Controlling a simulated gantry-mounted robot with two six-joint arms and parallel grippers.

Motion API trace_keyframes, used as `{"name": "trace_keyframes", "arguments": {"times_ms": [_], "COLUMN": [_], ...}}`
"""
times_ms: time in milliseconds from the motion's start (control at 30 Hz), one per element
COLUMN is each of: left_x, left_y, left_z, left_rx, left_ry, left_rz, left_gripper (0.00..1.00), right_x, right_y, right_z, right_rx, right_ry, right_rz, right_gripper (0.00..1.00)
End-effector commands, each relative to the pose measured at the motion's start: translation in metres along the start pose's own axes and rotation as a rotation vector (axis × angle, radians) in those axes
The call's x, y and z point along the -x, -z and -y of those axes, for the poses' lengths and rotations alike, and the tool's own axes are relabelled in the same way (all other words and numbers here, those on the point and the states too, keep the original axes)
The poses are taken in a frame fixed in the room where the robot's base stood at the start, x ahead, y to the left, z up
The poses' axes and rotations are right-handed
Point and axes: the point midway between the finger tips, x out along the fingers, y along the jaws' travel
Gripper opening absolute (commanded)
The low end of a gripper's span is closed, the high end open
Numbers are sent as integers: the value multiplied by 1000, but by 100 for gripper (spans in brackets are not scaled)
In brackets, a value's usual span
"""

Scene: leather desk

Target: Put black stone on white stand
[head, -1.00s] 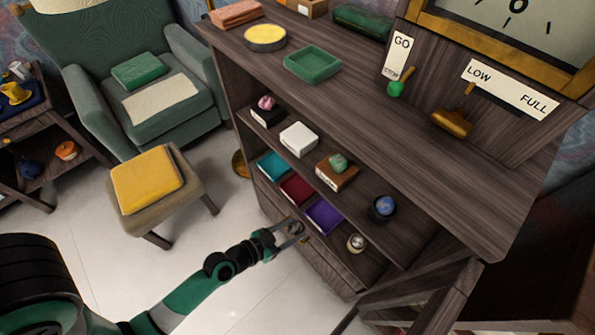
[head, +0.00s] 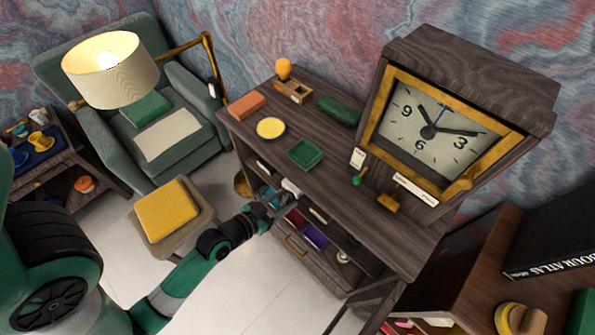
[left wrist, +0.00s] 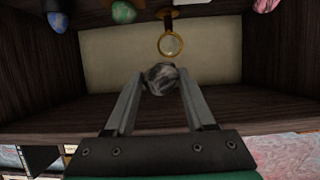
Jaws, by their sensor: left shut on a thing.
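My left gripper (head: 284,202) is at the front of the desk's open shelf, close to the white stand (head: 291,187), which the desktop edge and gripper partly cover. In the left wrist view the gripper (left wrist: 161,88) is shut on a round, dark grey-black marbled stone (left wrist: 161,76), held between its fingertips. In the head view the stone is too small to make out. A sliver of something white (left wrist: 190,2) shows at the top edge of the wrist view. My right gripper is in neither view.
The wrist view shows a blue stone (left wrist: 57,22), a green stone (left wrist: 123,12), a pink stone (left wrist: 267,5) and a gold-rimmed round thing (left wrist: 171,44). A purple tray (head: 314,236) lies lower in the shelf. The desktop (head: 330,190) overhangs the shelf.

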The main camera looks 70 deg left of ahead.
Motion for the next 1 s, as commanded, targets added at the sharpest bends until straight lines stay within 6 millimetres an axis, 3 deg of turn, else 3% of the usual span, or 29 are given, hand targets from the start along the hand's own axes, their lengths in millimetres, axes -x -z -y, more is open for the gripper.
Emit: {"name": "trace_keyframes", "arguments": {"times_ms": [167, 267, 567, 700, 833, 1000], "left_x": [0, -11, -88, -120, -137, -141], "left_y": [2, -1, -9, -33, -41, -42], "left_z": [2, 7, 52, 65, 73, 75], "left_rx": [2, 4, 2, 3, 1, 0], "left_ry": [4, 6, 6, 3, 3, 2], "left_rz": [-1, -1, -4, 0, -1, -1], "left_gripper": [0, 0, 0, 0, 0, 0], "right_x": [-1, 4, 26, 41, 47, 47], "right_y": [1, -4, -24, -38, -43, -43], "right_z": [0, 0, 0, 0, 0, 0], "right_rx": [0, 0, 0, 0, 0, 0], "right_ry": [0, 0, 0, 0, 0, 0], "right_rz": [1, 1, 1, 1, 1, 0], "right_gripper": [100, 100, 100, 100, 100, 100]}}
